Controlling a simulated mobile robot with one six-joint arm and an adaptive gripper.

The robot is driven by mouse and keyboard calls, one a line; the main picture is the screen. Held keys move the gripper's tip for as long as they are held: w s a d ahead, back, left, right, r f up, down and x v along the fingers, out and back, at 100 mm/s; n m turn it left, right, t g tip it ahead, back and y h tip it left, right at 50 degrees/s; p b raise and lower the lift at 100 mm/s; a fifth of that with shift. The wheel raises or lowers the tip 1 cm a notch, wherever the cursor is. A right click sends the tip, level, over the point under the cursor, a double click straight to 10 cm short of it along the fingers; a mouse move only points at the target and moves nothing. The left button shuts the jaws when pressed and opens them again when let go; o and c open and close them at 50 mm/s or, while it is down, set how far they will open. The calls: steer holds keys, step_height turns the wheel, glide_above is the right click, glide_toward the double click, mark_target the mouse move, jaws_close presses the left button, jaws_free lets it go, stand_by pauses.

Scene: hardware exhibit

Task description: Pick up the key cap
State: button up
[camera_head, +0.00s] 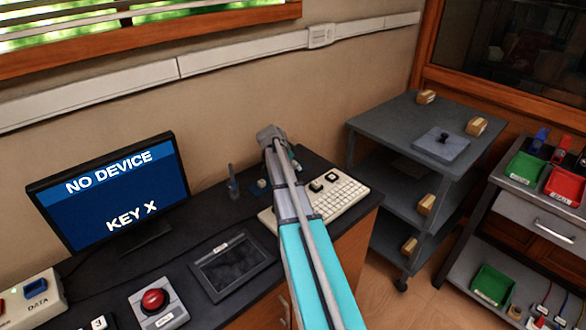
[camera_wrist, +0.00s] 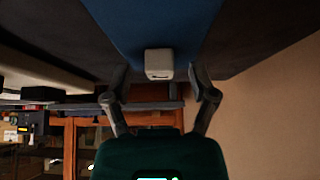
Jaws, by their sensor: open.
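A small off-white key cap (camera_wrist: 158,63) with a dark mark on its face shows in the wrist view. It rests on a blue surface (camera_wrist: 135,25). My gripper (camera_wrist: 156,72) is open, with one finger on each side of the key cap and visible gaps between them. Nothing is held.
A cream keyboard (camera_head: 340,198) with dark keys lies right of my arm. A monitor (camera_head: 115,190), a dark tray (camera_head: 230,266) and a red button box (camera_head: 157,302) stand left on the desk. A wall is behind; a grey shelf cart (camera_head: 390,122) stands right.

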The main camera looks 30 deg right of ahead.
steer(key=c, duration=0.8)
steer(key=shift+r, duration=0.15)
step_height(320, 180, up, 3)
steer(key=p, duration=0.3)
steer(key=s+a+r+p, duration=0.1)
steer(key=s+r+p, duration=0.2)
steer(key=s, duration=0.1)
steer(key=s+a+r+p, duration=0.2)
steer(key=s+r+p, duration=0.1)
steer(key=s, duration=0.1)
steer(key=s+a+r+p, duration=0.2)
steer(key=s+r+p, duration=0.1)
steer(key=s+p, duration=0.1)
steer(key=shift+s+a+r, duration=0.1)
steer(key=shift+s+r, duration=0.25)
steer(key=shift+s, duration=0.15)
stand_by(0.5)
